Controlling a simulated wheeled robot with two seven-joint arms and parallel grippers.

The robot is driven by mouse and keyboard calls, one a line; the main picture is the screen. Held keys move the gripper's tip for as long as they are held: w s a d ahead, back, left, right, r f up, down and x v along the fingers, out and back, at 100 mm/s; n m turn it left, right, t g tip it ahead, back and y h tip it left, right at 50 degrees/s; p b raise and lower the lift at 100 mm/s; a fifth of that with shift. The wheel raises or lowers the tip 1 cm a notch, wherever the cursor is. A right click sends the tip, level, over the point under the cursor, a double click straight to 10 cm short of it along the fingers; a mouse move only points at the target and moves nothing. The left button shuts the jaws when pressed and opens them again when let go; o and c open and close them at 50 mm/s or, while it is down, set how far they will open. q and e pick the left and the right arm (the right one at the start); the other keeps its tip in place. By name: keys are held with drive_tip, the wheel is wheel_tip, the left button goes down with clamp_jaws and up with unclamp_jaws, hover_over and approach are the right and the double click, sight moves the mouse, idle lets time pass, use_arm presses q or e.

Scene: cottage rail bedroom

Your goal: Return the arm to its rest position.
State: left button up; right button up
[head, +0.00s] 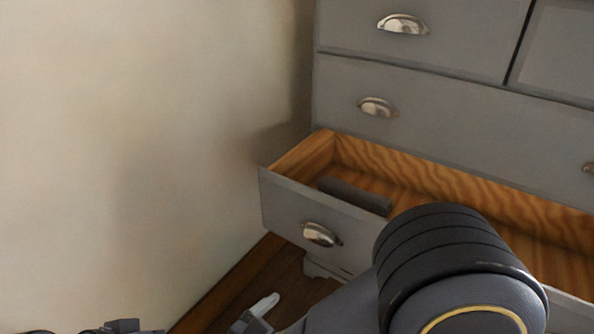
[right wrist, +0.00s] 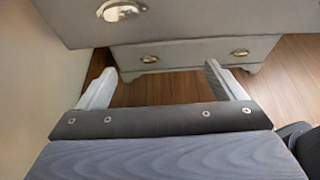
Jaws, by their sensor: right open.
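My right arm reaches in from the bottom right of the head view, in front of the open drawer. My right gripper (head: 262,308) is low, in front of and below the open drawer (head: 285,205), and one pale finger shows. In the right wrist view my right gripper (right wrist: 160,72) has its two pale fingers wide apart, with only wood floor and the dresser's base between them. Nothing is held. Dark parts that look like my left gripper (head: 122,327) show at the bottom left edge of the head view; its fingers cannot be made out.
A grey dresser (head: 345,75) with metal cup handles stands against a beige wall (head: 130,130). A dark grey block (head: 355,195) lies in the open drawer. In the right wrist view, the drawer front (right wrist: 215,15) overhangs a closed lower drawer (right wrist: 195,54). Wood floor (right wrist: 280,90) is clear.

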drive_tip(key=s+d+r+m+g+y+p, duration=0.2)
drive_tip(key=d+r+m+g+p, duration=0.85)
drive_tip(key=d, duration=0.55)
use_arm(q)
wheel_tip(320, 180, up, 26)
drive_tip(key=p, duration=1.5)
drive_tip(key=shift+s, duration=0.35)
use_arm(e)
drive_tip(key=s+d+r+m+t+y, duration=0.2)
drive_tip(key=r+m+y, duration=0.2)
drive_tip(key=r+m, duration=0.4)
drive_tip(key=s+d+r+m+t+y, duration=0.2)
drive_tip(key=r+m+y, duration=0.3)
drive_tip(key=r+m, duration=0.3)
drive_tip(key=d+m+t, duration=0.1)
drive_tip(key=m, duration=0.3)
drive_tip(key=shift+r, duration=0.2)
drive_tip(key=shift+s+d+m, duration=0.1)
drive_tip(key=shift+m, duration=0.15)
